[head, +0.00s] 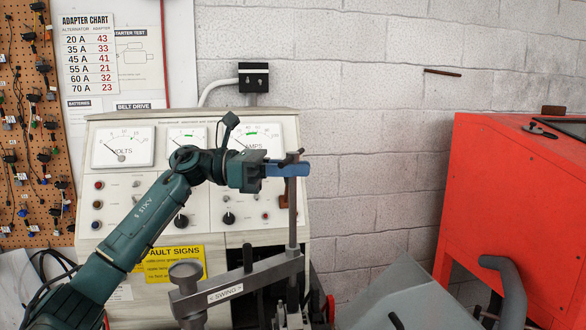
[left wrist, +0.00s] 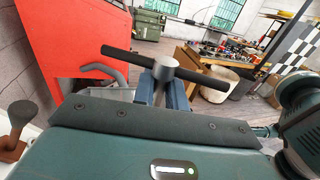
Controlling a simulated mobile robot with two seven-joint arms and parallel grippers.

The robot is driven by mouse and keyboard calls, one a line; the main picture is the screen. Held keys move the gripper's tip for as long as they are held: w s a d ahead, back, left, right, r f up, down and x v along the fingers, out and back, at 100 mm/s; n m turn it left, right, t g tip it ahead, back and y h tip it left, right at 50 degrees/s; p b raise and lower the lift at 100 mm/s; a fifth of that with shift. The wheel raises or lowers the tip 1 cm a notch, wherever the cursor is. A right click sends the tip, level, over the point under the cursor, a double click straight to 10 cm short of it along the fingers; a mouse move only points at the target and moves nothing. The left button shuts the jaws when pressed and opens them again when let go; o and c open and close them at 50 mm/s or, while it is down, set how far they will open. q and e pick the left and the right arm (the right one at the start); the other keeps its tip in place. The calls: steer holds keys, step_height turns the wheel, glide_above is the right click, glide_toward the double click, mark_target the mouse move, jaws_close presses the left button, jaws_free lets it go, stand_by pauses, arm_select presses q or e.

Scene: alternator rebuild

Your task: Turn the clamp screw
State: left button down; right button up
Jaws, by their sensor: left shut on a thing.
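The clamp screw (head: 292,215) is an upright grey rod on the bench tester's clamp frame. Its dark cross-bar handle (left wrist: 205,78) with a round grey hub (left wrist: 165,67) fills the middle of the left wrist view. My left gripper (head: 287,169) reaches in from the left and is shut at the top of the screw. Its blue fingers (left wrist: 162,92) sit on either side of the screw head just under the hub. The fingers partly hide the screw head in the head view. My right gripper is in neither view.
The swing arm (head: 232,290) with a round knob (head: 186,270) lies below the screw. The tester panel (head: 140,190) with gauges stands close behind. A red cabinet (head: 520,210) is at the right. Bare wall lies between the screw and the cabinet.

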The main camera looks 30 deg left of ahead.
arm_select(q)
steer(key=shift+m+g+h, duration=0.6)
steer(key=shift+m+g, duration=0.8)
steer(key=shift+g, duration=0.7)
steer(key=c, duration=1.5)
jaws_free()
steer(key=shift+a, duration=0.15)
steer(key=s+a+b, duration=0.1)
steer(key=a+b, duration=0.1)
steer(key=a, duration=1)
steer(key=shift+s+a, duration=0.4)
